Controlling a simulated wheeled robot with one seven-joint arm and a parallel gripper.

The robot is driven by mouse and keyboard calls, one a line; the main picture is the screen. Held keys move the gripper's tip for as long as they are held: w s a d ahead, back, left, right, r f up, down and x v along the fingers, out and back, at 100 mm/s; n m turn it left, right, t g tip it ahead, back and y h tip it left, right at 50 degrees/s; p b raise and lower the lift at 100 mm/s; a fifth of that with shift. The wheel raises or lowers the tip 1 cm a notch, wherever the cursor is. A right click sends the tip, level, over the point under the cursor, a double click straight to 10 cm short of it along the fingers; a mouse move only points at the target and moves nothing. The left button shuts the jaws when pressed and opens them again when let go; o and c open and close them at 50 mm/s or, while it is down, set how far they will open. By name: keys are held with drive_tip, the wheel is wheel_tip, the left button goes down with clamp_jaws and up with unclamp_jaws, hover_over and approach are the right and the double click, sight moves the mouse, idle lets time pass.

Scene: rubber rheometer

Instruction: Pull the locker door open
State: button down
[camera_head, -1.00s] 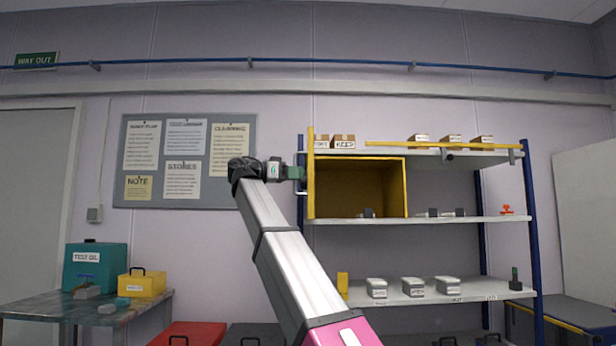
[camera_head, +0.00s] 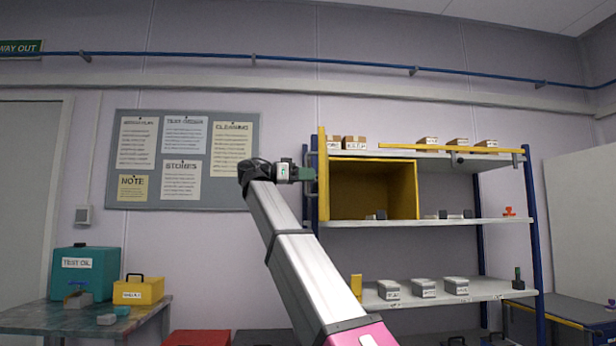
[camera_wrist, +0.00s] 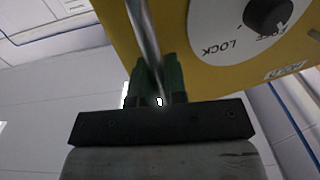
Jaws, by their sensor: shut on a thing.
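The yellow locker (camera_head: 414,190) stands on the shelf unit, its front open and its yellow inside visible. Its door (camera_head: 323,185) shows almost edge-on as a tall yellow strip at the locker's left side, swung out. In the wrist view the yellow door face (camera_wrist: 177,40) carries a white dial plate marked LOCK with a black knob (camera_wrist: 268,12). My gripper (camera_head: 310,174) is at the left of the door, shut on the metal bar handle (camera_wrist: 142,35). The green fingers (camera_wrist: 158,85) enclose the bar in the wrist view; the exact contact is partly hidden.
Small grey blocks (camera_head: 376,215) sit at the locker's front edge. Labelled cartons (camera_head: 354,142) and a yellow bar (camera_head: 450,149) are above. Grey containers (camera_head: 424,288) line the lower shelf. A notice board (camera_head: 235,195) hangs left, behind my arm. The wall between board and shelf is bare.

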drive_tip(key=shift+s, duration=0.15)
drive_tip(key=c, duration=1.2)
unclamp_jaws()
drive_tip(key=shift+a, duration=0.15)
drive_tip(key=v, duration=1)
drive_tip(key=shift+a, duration=0.3)
drive_tip(key=shift+s, duration=0.1)
